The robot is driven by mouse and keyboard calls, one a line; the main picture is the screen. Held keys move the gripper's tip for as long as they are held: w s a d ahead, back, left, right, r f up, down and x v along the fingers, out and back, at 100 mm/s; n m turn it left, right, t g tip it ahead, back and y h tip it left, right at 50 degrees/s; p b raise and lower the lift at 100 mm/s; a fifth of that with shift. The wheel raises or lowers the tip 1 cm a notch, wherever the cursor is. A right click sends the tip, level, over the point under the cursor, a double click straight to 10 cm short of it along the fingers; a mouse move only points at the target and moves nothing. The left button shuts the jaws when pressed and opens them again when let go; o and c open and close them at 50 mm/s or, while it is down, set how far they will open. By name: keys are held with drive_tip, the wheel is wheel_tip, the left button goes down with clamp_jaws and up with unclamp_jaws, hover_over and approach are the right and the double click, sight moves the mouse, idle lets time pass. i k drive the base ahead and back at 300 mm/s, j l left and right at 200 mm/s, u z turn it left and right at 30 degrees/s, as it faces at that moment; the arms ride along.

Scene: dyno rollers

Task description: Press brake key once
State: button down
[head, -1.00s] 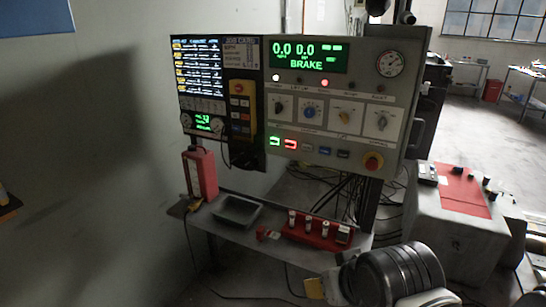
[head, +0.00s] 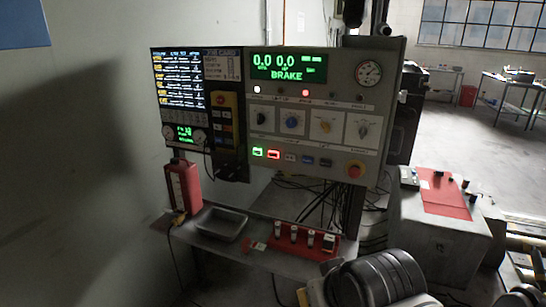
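The control panel (head: 385,110) stands upright ahead of me. Its green display (head: 289,67) reads 0.0, 0.0 and BRAKE. Below the knobs is a row of keys: a lit green key (head: 257,152), a lit red key (head: 273,154), a grey key (head: 291,157), a blue key (head: 308,160) and a dark key (head: 325,162). Their labels are too small to read, so I cannot tell which is the brake key. A yellow pendant (head: 226,103) with small buttons hangs left of the knobs. My gripper is not in view, and nothing visibly touches the keys.
A red-and-yellow stop button (head: 355,170) sits at the panel's lower right. The shelf below holds a red box (head: 183,188), a grey tray (head: 222,224) and a red rack (head: 303,244). Cables hang below the panel.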

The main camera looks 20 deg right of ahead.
sight(274, 155)
drive_tip(key=i+j+z, duration=0.3)
drive_tip(key=j+z, duration=0.3)
drive_tip(key=i+j+z, duration=0.15)
drive_tip(key=z, duration=0.15)
drive_tip(key=i+j+z, duration=0.1)
drive_tip(key=j+z, duration=0.2)
drive_tip(key=j, duration=0.15)
